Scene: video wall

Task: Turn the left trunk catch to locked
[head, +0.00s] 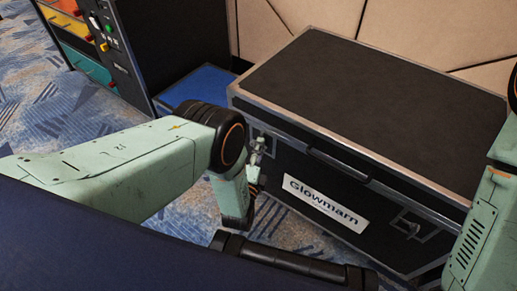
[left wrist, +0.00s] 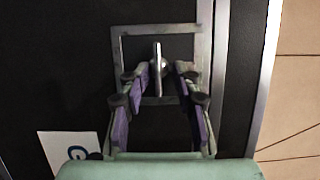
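The black trunk (head: 380,90) with metal edges stands on the carpet. Its left catch (left wrist: 157,32) shows in the left wrist view as a square metal frame with a thin upright turn-handle (left wrist: 157,58) in its middle. My left gripper (left wrist: 167,72) has its two fingers on either side of the handle, with a visible gap on the right side; contact on the left side is unclear. In the head view my left gripper (head: 258,158) is at the trunk's front left and mostly covers this catch. My right gripper is out of view; only arm parts show at the right edge.
The right catch (head: 408,226) and a white "Glowmarn" label (head: 325,204) are on the trunk front. A handle (head: 340,165) sits near the lid seam. A black cabinet (head: 165,45) with coloured buttons and a blue surface (head: 198,88) stand to the left. A padded wall is behind.

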